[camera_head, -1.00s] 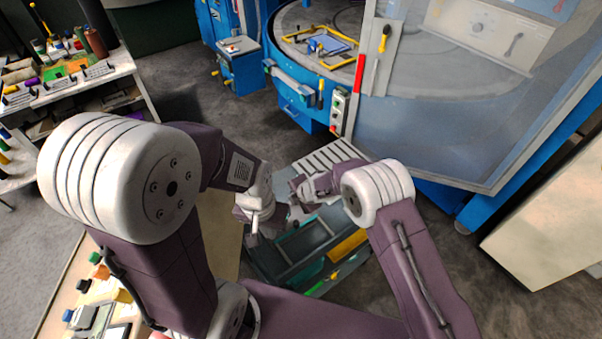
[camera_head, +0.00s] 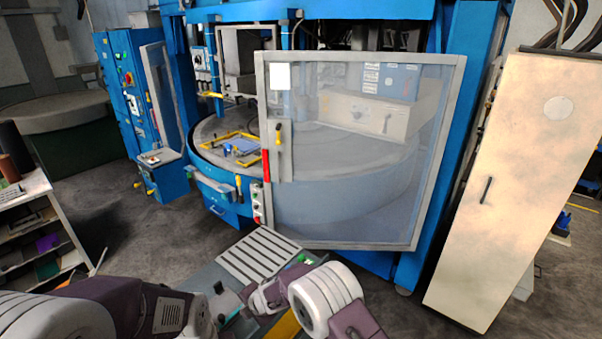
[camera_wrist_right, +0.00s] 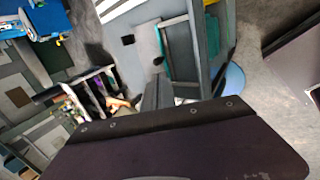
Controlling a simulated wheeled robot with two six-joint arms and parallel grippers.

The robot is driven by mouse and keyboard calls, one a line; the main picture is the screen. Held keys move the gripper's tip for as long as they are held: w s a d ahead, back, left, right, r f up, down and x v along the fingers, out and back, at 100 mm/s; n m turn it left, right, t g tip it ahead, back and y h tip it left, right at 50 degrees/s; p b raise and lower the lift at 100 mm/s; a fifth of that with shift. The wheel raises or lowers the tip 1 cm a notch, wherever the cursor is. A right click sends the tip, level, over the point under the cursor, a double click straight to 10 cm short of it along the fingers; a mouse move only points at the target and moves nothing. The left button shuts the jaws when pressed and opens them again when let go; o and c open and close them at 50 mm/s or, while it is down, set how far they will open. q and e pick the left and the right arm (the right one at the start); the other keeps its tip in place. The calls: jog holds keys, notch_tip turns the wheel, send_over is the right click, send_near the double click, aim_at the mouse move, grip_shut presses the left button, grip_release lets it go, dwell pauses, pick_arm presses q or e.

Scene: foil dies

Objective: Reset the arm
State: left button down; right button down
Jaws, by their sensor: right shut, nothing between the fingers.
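My right arm comes in from the bottom of the head view, its white wrist joint in front of the grey bench. My right gripper (camera_wrist_right: 157,94) shows in the right wrist view as narrow grey fingers shut together beyond the dark wrist plate, with nothing between them. My left arm (camera_head: 150,305) lies along the bottom left of the head view. Its gripper end is small and partly lost against the bench, so its jaws cannot be made out.
A blue machine with a round table (camera_head: 215,130) and a glazed door (camera_head: 345,215) stands ahead. A yellow-edged frame (camera_head: 218,147) lies on the table. A slatted grey bench (camera_head: 258,255) is close in front. A pale cabinet (camera_head: 510,170) stands right; shelves (camera_head: 40,235) stand left. Grey floor lies between.

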jog(key=w+d+r+m+t+b, duration=0.3)
jog(key=w+d+r+b, duration=0.25)
jog(key=w+d, duration=0.25)
jog(key=s+d+r+m+h+b, duration=0.15)
jog(key=d+m+b, duration=0.35)
jog(key=d, duration=0.6)
jog(key=s+d+m+h+b, duration=0.3)
jog(key=d+m, duration=0.4)
jog(key=d, duration=0.4)
jog(key=s+d+f+m+g+h+b, duration=0.1)
jog(key=s+d+f+m, duration=0.1)
jog(key=s+d+m, duration=0.3)
jog(key=s+d+f+m+g+h, duration=0.1)
jog(key=s+f+m, duration=0.15)
jog(key=s, duration=0.45)
jog(key=s+a+f+m+g, duration=0.1)
jog(key=s+f+m+g, duration=0.1)
jog(key=s, duration=0.4)
jog(key=s+a+f+m+g+y, duration=0.1)
jog(key=s+f+m+g, duration=0.1)
jog(key=s, duration=0.5)
jog(key=shift+f+m, duration=0.5)
jog(key=shift+m, duration=0.45)
jog(key=shift+s+y, duration=0.15)
jog(key=shift+y, duration=0.1)
